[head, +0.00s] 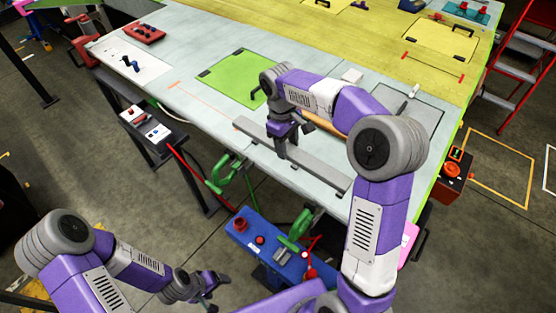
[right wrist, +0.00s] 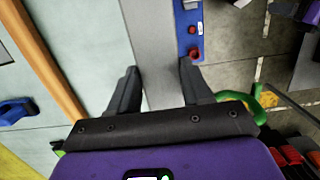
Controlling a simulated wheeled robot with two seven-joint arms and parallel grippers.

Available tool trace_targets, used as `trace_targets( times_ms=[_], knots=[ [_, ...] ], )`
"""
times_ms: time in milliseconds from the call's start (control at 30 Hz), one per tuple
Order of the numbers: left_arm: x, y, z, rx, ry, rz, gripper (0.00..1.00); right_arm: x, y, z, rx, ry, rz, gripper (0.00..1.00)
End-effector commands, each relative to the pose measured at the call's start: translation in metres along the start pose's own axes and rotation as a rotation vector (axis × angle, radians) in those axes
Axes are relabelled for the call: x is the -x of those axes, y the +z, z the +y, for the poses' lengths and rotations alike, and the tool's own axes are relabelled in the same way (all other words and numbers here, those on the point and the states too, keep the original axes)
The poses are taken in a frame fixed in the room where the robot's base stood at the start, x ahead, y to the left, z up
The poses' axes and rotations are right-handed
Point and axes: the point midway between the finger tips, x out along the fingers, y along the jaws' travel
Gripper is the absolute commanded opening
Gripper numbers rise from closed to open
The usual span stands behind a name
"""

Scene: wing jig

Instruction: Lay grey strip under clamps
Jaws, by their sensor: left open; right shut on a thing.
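The long grey strip (head: 318,170) extends along the front edge of the pale table (head: 200,88); whether it touches the top cannot be told. My right gripper (head: 285,148) is shut on the strip near its middle. In the right wrist view the strip (right wrist: 152,40) passes between the fingers of the right gripper (right wrist: 160,88). One green clamp (head: 222,176) is at the table's front edge, left of the gripper; another green clamp (head: 298,228) is further right. My left gripper (head: 207,284) is open and empty, low in front of the table.
A blue box with red buttons (head: 248,236) stands below the front edge. A small control stand (head: 152,128) is at the left. A green panel (head: 238,76) and an orange-brown rod (right wrist: 50,65) lie on the table behind the strip. A red ladder (head: 520,60) is at the right.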

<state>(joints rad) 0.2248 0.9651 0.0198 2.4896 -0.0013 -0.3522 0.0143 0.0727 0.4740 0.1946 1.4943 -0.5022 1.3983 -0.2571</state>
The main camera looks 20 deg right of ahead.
Motion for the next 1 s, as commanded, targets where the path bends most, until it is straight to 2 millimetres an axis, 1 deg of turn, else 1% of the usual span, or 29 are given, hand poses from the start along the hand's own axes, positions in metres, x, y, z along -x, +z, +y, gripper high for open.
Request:
trace_targets(
  times_ms=[33,200,367,600,733,1000],
  knots=[
    [-0.002,0.001,-0.001,0.000,0.000,-0.002,0.74,-0.009,-0.001,0.000,0.000,-0.001,-0.003,0.11],
    [-0.001,0.001,-0.001,0.000,0.000,-0.002,0.74,-0.036,-0.005,-0.001,0.001,-0.003,-0.002,0.11],
    [-0.001,0.001,-0.001,0.000,0.000,-0.001,0.74,-0.051,-0.007,-0.001,0.000,-0.001,0.000,0.11],
    [-0.001,0.000,-0.001,0.000,0.000,-0.001,0.74,-0.088,-0.013,-0.001,0.001,-0.003,-0.002,0.11],
    [-0.001,0.000,-0.001,0.000,0.000,-0.001,0.74,-0.097,-0.015,-0.001,0.000,-0.001,0.002,0.11],
    [-0.002,0.000,-0.001,0.000,0.000,-0.001,0.74,-0.098,-0.015,-0.001,0.000,0.000,0.002,0.11]
  ],
)
